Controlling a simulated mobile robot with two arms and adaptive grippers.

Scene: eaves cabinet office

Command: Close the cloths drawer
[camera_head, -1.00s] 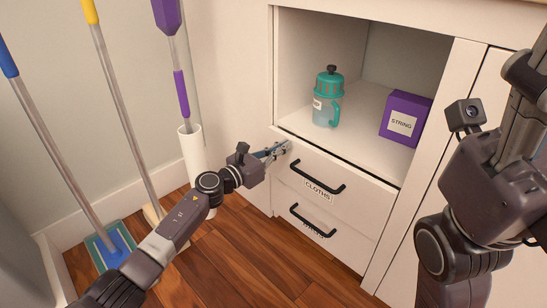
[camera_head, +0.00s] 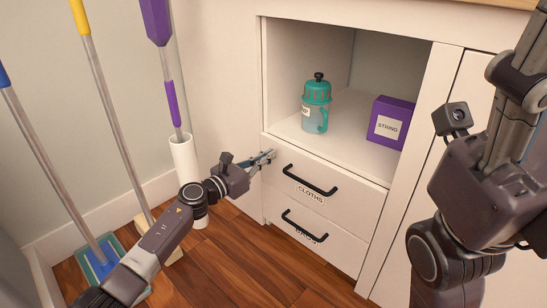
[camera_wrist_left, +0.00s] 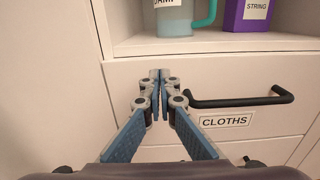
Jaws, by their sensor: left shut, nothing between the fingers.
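The cloths drawer (camera_head: 345,205) is the upper of two white drawers under the cabinet's open shelf. Its front looks flush or almost flush with the cabinet; a small gap would be hard to tell. It has a black bar handle (camera_head: 310,184) and a CLOTHS label, which also shows in the left wrist view (camera_wrist_left: 226,121). My left gripper (camera_head: 270,155) is shut and empty, at the upper left part of the drawer front, left of the handle. In the left wrist view its fingertips (camera_wrist_left: 160,76) are against or just before the front; contact cannot be told. My right gripper's fingers are not in view.
The lower drawer (camera_head: 345,245) looks shut. A teal bottle (camera_head: 316,105) and a purple STRING box (camera_head: 390,122) stand on the open shelf. Mop and broom poles (camera_head: 100,115) and a white tube (camera_head: 186,165) stand left of the cabinet. Wooden floor in front is clear.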

